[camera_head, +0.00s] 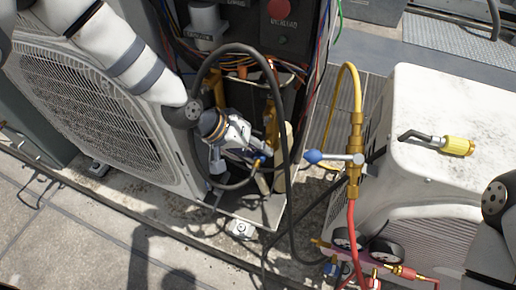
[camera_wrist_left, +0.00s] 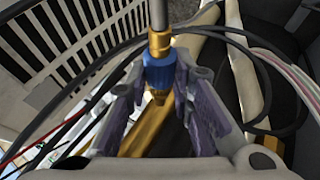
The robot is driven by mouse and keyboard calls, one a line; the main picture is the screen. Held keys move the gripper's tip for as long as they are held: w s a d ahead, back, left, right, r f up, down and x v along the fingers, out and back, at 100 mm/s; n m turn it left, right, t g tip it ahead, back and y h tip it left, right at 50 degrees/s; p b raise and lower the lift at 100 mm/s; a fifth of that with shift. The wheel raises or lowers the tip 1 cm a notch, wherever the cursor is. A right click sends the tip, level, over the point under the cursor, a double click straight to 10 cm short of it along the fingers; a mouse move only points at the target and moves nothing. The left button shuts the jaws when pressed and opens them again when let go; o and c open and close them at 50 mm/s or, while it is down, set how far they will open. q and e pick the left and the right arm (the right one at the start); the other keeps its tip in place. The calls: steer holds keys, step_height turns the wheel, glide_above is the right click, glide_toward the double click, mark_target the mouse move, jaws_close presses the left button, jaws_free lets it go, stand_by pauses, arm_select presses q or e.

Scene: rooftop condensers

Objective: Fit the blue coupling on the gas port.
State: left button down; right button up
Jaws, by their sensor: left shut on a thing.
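The blue coupling (camera_wrist_left: 160,74) has a brass collar and a grey stem above it. It sits between the fingers of my left gripper (camera_wrist_left: 162,92), which is shut on it. A brass end shows just below the blue sleeve, over a brass pipe (camera_wrist_left: 148,133); I cannot tell whether they touch. In the head view my left gripper (camera_head: 252,158) reaches into the open condenser compartment, and a small blue part of the coupling (camera_head: 257,163) shows at its fingertips. I cannot single out the gas port with certainty. My right gripper is out of view.
A black hose (camera_head: 285,120) loops around my left gripper. The grilled condenser (camera_head: 100,110) stands left. At right, a white unit (camera_head: 440,110) carries a yellow-handled tool (camera_head: 457,146). A brass valve with a blue-tipped lever (camera_head: 313,156) stands between, above a gauge manifold (camera_head: 365,253).

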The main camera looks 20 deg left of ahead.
arm_select(q)
steer(key=shift+w, duration=0.35)
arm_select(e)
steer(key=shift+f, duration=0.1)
arm_select(q)
steer(key=c, duration=1.3)
jaws_free()
steer(key=shift+s+a+p, duration=0.1)
steer(key=shift+s+p, duration=1.4)
steer(key=shift+s, duration=2.3)
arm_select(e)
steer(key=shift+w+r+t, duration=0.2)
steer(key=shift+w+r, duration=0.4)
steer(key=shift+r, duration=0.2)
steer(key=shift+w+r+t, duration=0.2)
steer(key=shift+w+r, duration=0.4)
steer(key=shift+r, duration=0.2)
